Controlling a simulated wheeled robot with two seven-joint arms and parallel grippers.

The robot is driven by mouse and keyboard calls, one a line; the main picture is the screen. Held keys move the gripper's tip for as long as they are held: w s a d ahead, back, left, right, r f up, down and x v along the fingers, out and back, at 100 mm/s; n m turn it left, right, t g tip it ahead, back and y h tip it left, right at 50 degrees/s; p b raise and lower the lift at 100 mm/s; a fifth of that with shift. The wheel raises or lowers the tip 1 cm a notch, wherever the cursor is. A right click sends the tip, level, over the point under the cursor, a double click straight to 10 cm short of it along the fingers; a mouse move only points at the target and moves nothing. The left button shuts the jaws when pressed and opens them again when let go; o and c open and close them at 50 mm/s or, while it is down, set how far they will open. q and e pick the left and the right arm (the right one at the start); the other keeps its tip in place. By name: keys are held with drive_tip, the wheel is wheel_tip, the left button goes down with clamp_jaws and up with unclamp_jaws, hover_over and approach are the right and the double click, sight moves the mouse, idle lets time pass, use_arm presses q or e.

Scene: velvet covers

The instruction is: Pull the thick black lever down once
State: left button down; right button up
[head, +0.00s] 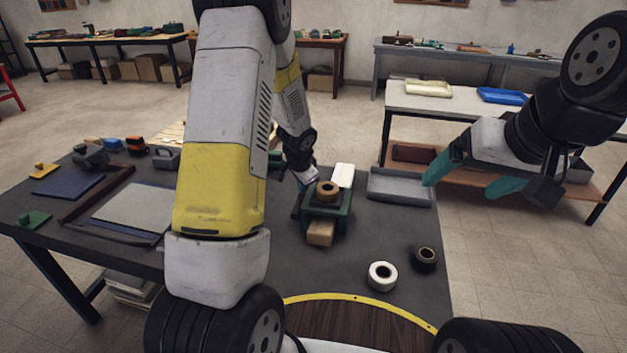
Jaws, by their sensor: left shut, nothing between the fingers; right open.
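A green device (342,222) stands near the right part of the dark table. A brown ring-shaped roll (327,191) sits on its top and a light wooden block (320,234) is at its front. I cannot make out a thick black lever; my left arm covers part of the table. My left gripper (301,201) is shut and empty, at the device's upper left side; whether it touches cannot be told. My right gripper (458,182) has teal fingers, is open and empty, and is held in the air to the right of the device.
On the dark table (385,325) are a white roll (382,276), a black roll (425,259) and a grey tray (399,187). A blue mat (68,187) and a grey board (130,207) lie at the left. A side table (395,101) stands beyond.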

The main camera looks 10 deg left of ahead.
use_arm(q)
drive_tip(key=shift+s+d, duration=0.25)
drive_tip(key=shift+s, duration=0.1)
drive_tip(key=shift+r, duration=0.2)
drive_tip(key=shift+w+r, duration=0.35)
drive_tip(key=shift+r, duration=0.45)
drive_tip(key=shift+w+r, duration=0.35)
drive_tip(key=shift+r, duration=0.45)
drive_tip(key=shift+w+r, duration=0.35)
drive_tip(key=shift+r, duration=0.45)
drive_tip(key=shift+a, duration=0.1)
